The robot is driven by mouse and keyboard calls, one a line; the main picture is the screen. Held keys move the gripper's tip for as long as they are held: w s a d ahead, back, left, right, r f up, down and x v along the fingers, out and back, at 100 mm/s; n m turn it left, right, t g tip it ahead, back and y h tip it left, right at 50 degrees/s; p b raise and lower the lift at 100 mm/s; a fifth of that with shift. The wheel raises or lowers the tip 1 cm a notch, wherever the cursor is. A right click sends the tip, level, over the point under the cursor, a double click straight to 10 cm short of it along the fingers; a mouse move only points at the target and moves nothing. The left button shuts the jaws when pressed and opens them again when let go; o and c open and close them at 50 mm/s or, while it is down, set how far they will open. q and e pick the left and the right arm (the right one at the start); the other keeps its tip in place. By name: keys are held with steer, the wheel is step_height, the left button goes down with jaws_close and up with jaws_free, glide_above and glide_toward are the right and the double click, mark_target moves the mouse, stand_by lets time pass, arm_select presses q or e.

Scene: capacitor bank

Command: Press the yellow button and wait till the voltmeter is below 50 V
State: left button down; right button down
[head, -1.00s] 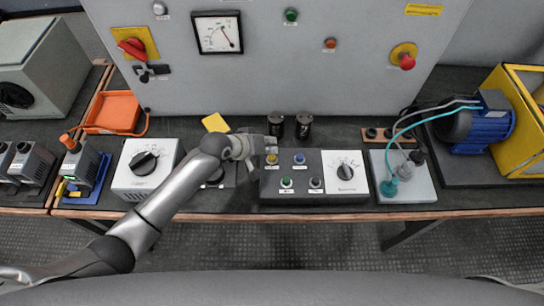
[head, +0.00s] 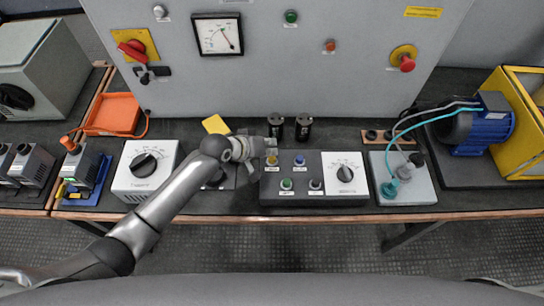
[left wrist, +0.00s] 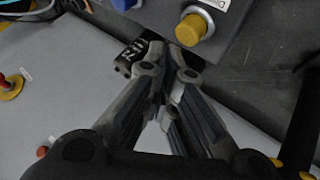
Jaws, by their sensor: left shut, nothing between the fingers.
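The yellow button (head: 272,160) is at the back left of a dark control box (head: 315,200). In the left wrist view the yellow button (left wrist: 191,29) stands out from its round collar at the top, just beyond my fingers. My left gripper (head: 260,157) is shut and empty, close beside the button at the box's left end. In the left wrist view my left gripper (left wrist: 166,58) appears apart from the button. The voltmeter (head: 218,34) is on the grey cabinet; its needle points to the lower right, and its numbers are too small to read. My right gripper is out of view.
A blue button (head: 299,160), a green button (head: 286,184) and a dial panel (head: 345,175) share the box. Two black capacitors (head: 304,127) stand behind it. A white dial box (head: 146,168) is left of my arm. A red emergency stop (head: 406,63) is on the cabinet.

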arm_select(q)
steer(key=shift+f, duration=0.1)
steer(key=shift+f, duration=0.35)
steer(key=shift+f+b, duration=0.7)
steer(key=shift+f, duration=0.3)
stand_by(1.0)
steer(key=shift+r, duration=0.1)
steer(key=shift+r+p, duration=1.3)
steer(key=shift+p, duration=0.1)
steer(key=shift+r, duration=0.15)
step_height(320, 180, up, 5)
steer(key=p, duration=0.5)
